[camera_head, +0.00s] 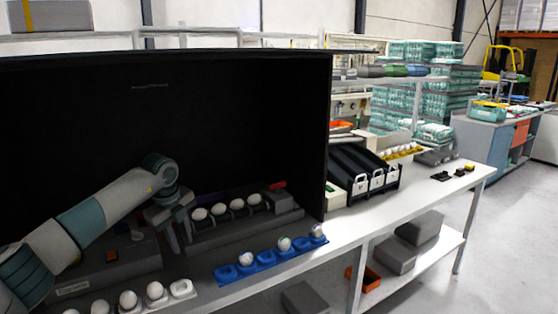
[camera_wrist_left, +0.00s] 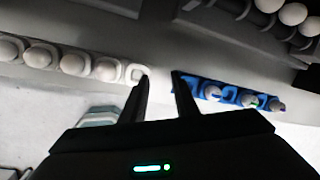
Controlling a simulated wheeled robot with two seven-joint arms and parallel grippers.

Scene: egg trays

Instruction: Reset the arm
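My left gripper (camera_head: 177,228) is inside the black booth, just left of the egg conveyor. In the left wrist view its two dark fingers (camera_wrist_left: 161,88) stand apart with nothing between them. A blue egg tray (camera_head: 270,257) lies on the table's front edge to the right, with several eggs in it. It also shows in the left wrist view (camera_wrist_left: 228,90). A white egg tray (camera_head: 182,289) lies at the front left with several white eggs and an empty cup at its right end. My right gripper shows in neither view.
A grey conveyor (camera_head: 245,231) carries several white eggs (camera_head: 237,204) in the booth. The black booth walls (camera_head: 230,110) close off the back and right side. A grey control box (camera_head: 113,263) stands left of the conveyor. Black sloped bins (camera_head: 362,177) stand right of the booth.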

